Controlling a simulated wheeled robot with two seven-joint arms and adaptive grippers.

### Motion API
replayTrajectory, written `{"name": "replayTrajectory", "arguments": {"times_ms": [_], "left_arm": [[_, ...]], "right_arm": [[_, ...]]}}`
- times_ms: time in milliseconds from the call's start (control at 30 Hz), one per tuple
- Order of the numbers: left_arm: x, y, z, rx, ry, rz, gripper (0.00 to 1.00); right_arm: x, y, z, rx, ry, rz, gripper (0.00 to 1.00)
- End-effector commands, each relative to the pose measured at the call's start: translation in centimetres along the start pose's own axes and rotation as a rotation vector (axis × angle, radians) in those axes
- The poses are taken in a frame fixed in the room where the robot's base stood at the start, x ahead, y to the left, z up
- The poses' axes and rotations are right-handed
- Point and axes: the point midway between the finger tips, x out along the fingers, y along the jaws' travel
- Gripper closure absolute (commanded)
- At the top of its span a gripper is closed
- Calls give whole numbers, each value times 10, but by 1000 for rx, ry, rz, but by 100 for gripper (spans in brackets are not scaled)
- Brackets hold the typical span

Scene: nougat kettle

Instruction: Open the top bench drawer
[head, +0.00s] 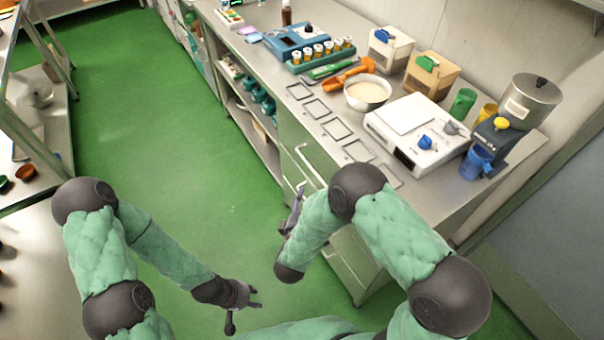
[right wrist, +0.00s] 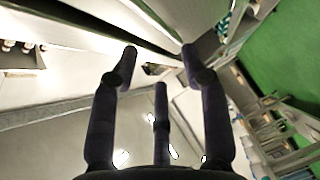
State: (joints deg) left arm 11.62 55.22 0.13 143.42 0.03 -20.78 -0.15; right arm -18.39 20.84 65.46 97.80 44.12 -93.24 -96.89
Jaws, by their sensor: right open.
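The bench's drawer front (head: 296,140) is pale grey-green and faces the floor aisle. A pale bar handle (head: 308,165) runs along it near the top. The top drawer looks closed, but my right arm covers part of the front. My right gripper (head: 293,212) is beside the drawer front, just below and left of the handle in the head view. In the right wrist view its fingers (right wrist: 158,62) are spread with nothing between them. Contact with the handle cannot be made out. My left gripper (head: 245,300) hangs empty over the floor, fingers apart.
The bench top holds a white scale (head: 415,135), a bowl of pale powder (head: 368,92), a blue vial rack device (head: 305,45) and a grinder (head: 520,105). An open shelf (head: 250,110) adjoins the drawers. The green floor (head: 165,120) left of the bench is clear.

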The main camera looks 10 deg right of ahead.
Motion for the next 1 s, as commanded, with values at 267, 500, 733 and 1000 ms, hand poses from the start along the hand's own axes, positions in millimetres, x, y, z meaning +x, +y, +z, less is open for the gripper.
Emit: {"name": "replayTrajectory", "arguments": {"times_ms": [267, 500, 733, 1000], "left_arm": [[11, -4, 0, 1, -1, 0, 60], [25, -9, -1, 0, -1, 0, 60], [32, -12, -1, 0, -1, 0, 60], [34, -12, -1, 0, 0, 0, 60]], "right_arm": [[29, 0, 2, -7, -6, 10, 54], [72, -1, 1, -6, -5, 8, 54], [99, 0, 1, -8, -3, 6, 54], [108, 2, 0, -8, -1, 6, 54]]}}
